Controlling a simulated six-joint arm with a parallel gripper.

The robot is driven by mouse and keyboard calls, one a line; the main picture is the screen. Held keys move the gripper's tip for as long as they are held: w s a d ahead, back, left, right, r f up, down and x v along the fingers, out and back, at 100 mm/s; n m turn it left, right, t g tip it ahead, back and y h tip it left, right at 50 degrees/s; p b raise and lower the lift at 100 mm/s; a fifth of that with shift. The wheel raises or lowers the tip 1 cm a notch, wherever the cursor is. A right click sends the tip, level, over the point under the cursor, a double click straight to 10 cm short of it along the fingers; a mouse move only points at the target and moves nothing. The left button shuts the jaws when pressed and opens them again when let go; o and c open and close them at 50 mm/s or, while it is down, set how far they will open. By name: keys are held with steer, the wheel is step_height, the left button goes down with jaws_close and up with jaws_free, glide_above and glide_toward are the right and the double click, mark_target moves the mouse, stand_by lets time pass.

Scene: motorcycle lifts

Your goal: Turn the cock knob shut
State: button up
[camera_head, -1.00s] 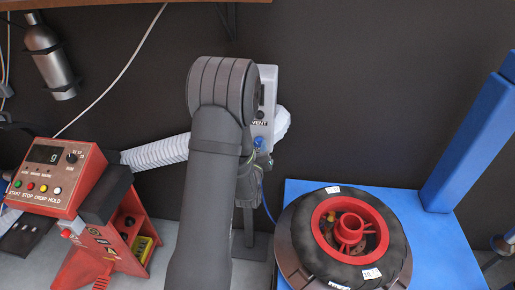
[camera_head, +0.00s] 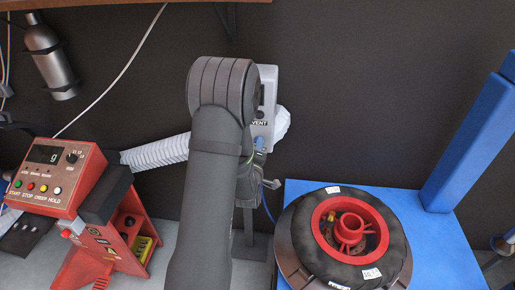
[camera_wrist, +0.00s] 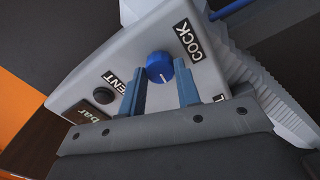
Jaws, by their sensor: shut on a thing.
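The blue cock knob (camera_wrist: 159,66) sits on a grey panel box (camera_wrist: 100,75), beside a black label reading COCK (camera_wrist: 188,40). A white mark on the knob's face points down and slightly right in the wrist view. My gripper (camera_wrist: 161,72) has one finger on each side of the knob and is shut on it. In the head view, my arm hides much of the box (camera_head: 267,80), and my gripper (camera_head: 258,150) is at its lower part below the VENT label.
A dark round button (camera_wrist: 103,95) is by the VENT label. A ribbed white hose (camera_head: 155,153) runs behind the arm. A red control console (camera_head: 55,175) stands left; a tyre (camera_head: 385,215) lies on a blue lift (camera_head: 440,240) right.

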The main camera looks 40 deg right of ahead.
steer(key=shift+n, duration=0.6)
steer(key=o, duration=1)
steer(key=shift+a, duration=0.1)
steer(key=v, duration=1.7)
steer(key=shift+s+a+r, duration=0.1)
steer(key=shift+s, duration=0.05)
steer(key=x, duration=1.7)
steer(key=shift+d, duration=0.2)
